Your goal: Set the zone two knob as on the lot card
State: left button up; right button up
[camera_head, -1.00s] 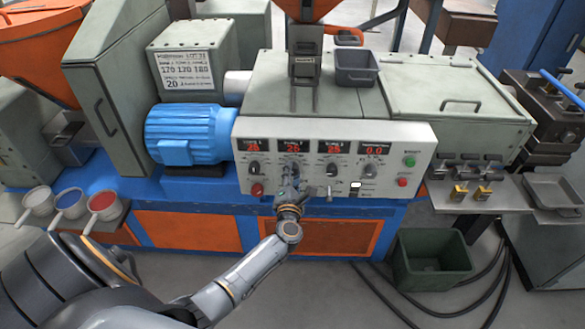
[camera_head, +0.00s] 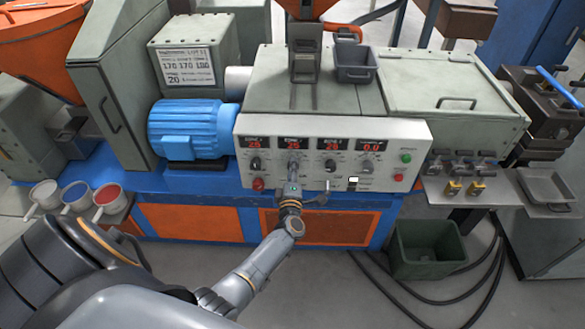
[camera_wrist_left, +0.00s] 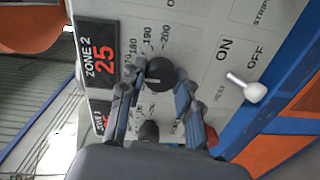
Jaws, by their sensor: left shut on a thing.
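The zone two knob (camera_wrist_left: 158,74) is a round black knob with a pale mark, beside a printed scale up to 200. My left gripper (camera_wrist_left: 156,88) is shut on it, one finger at each side. In the head view my left gripper (camera_head: 292,176) is at the panel (camera_head: 345,140) and largely hides the knob. The zone two display (camera_wrist_left: 104,62) reads 25 in red. The lot card (camera_head: 186,66) is on the grey box at the back left. Its small top row seems to read 170, 170, 180. My right gripper is out of view.
The zone one knob (camera_head: 255,164) and zone three knob (camera_head: 330,166) flank my gripper. A white-tipped toggle (camera_wrist_left: 247,88) stands close on the right in the wrist view. A red button (camera_head: 258,184) sits low on the panel's left.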

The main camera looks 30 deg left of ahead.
pick_arm(q)
jog(key=shift+f, duration=0.1)
dwell(0.4)
jog(key=o, duration=1.1)
jog(key=shift+o, duration=0.2)
jog(key=v, duration=1.2)
jog(key=shift+d, duration=0.1)
jog(key=s+d+f+m+g+h, duration=0.25)
jog(key=s+d+f+m, duration=0.2)
jog(key=f, duration=0.45)
jog(key=s+d+f+m+g+h, duration=0.1)
jog(key=s+d+f+m+h, duration=0.35)
jog(key=f, duration=0.45)
jog(key=s+d+f+m+g+h, duration=0.2)
jog(key=s+d+f+m, duration=0.1)
jog(key=s+f+m, duration=0.5)
jog(key=s+a+f+m+g, duration=0.2)
jog(key=s+f+m+g, duration=0.2)
jog(key=s, duration=0.8)
jog(key=s+a+f+m+g, duration=0.2)
jog(key=s+f+m+g, duration=0.2)
jog(key=s+f, duration=0.5)
jog(key=s, duration=0.4)
jog(key=shift+s+a, duration=0.15)
jog(key=shift+a, duration=0.15)
